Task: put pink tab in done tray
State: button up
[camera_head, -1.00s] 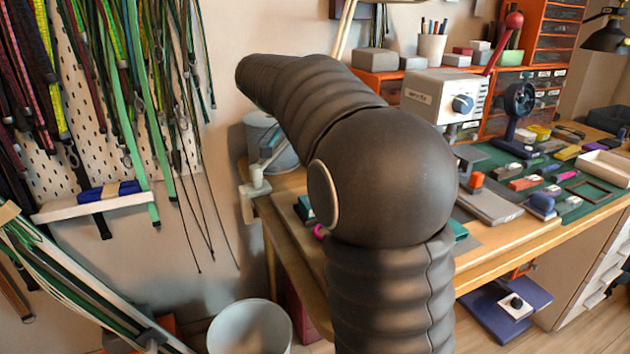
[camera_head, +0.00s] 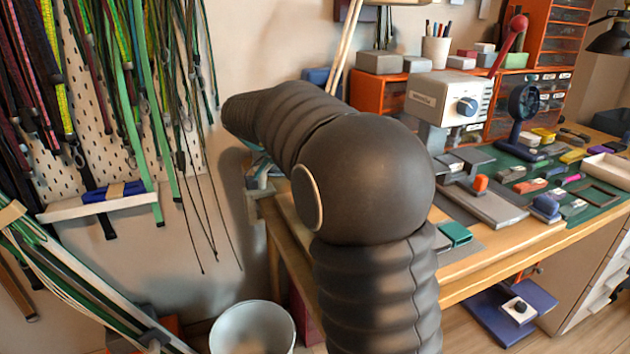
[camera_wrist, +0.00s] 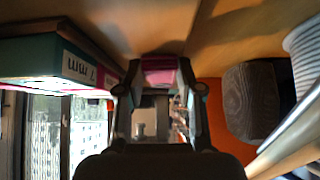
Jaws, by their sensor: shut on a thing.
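In the wrist view my gripper (camera_wrist: 158,88) is shut on a pink tab (camera_wrist: 158,70), which shows between the fingertips close to a wooden surface. A teal box with a white label (camera_wrist: 75,66) stands beside the fingers at the left; its lettering is not readable to me. In the head view my dark arm covers the gripper and the tab. No tray there carries a readable "done" label. A pale shallow tray (camera_head: 607,167) lies at the right end of the table; I cannot tell if it is the done tray.
The wooden table (camera_head: 450,275) holds a teal block (camera_head: 456,234), a grey machine with a red lever (camera_head: 449,98), a dark blue fan (camera_head: 523,102) and a green mat with several small parts. A white bucket (camera_head: 253,328) stands on the floor. Cords hang at left.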

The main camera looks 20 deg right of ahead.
jog(key=shift+f, duration=0.25)
jog(key=o, duration=1)
jog(key=shift+f, duration=0.1)
